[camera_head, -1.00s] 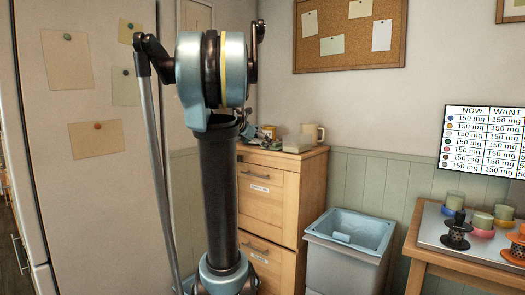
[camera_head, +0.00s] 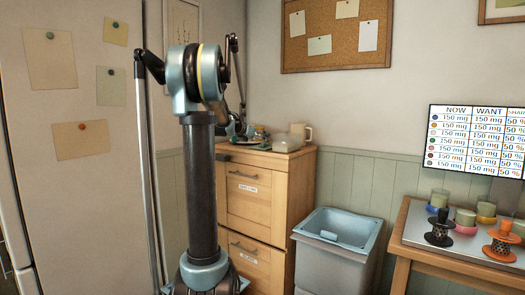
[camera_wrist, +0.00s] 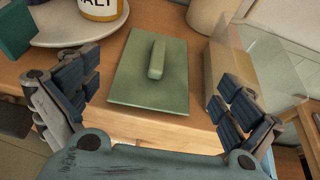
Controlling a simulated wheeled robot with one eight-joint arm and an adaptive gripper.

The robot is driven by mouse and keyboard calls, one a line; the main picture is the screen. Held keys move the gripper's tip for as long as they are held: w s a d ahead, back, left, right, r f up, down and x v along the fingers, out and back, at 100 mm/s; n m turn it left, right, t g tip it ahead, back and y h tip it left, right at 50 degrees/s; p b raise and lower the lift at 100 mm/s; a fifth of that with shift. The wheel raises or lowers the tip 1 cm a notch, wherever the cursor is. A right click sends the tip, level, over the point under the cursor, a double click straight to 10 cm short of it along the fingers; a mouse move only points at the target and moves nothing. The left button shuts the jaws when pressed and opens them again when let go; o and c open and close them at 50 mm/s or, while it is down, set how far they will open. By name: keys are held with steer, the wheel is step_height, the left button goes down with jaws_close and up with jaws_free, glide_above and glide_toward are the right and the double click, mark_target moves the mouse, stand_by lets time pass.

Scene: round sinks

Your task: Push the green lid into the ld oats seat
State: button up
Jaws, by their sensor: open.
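The green lid (camera_wrist: 128,82) is a flat square plate with a raised bar handle, lying on the wooden cabinet top in the wrist view. My gripper (camera_wrist: 158,100) is open and empty, its blue-padded fingers spread to the left and right of the lid's near part. No contact with the lid shows. In the head view my gripper (camera_head: 236,130) is small and partly hidden above the cabinet top. I cannot make out which thing is the oats seat.
In the wrist view, a white plate (camera_wrist: 60,38) holds a labelled jar (camera_wrist: 101,8), with a beige block (camera_wrist: 230,70) and clear panel right of the lid. The wooden cabinet (camera_head: 262,200) stands beside a grey bin (camera_head: 338,250); a table with cups and stands (camera_head: 440,228) is at right.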

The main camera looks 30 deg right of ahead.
mark_target(265, 145)
steer(key=shift+f+x, duration=0.15)
steer(key=shift+x, duration=1.6)
steer(key=shift+f+x, duration=0.15)
steer(key=shift+x, duration=1.65)
steer(key=shift+a, duration=0.15)
steer(key=c, duration=0.8)
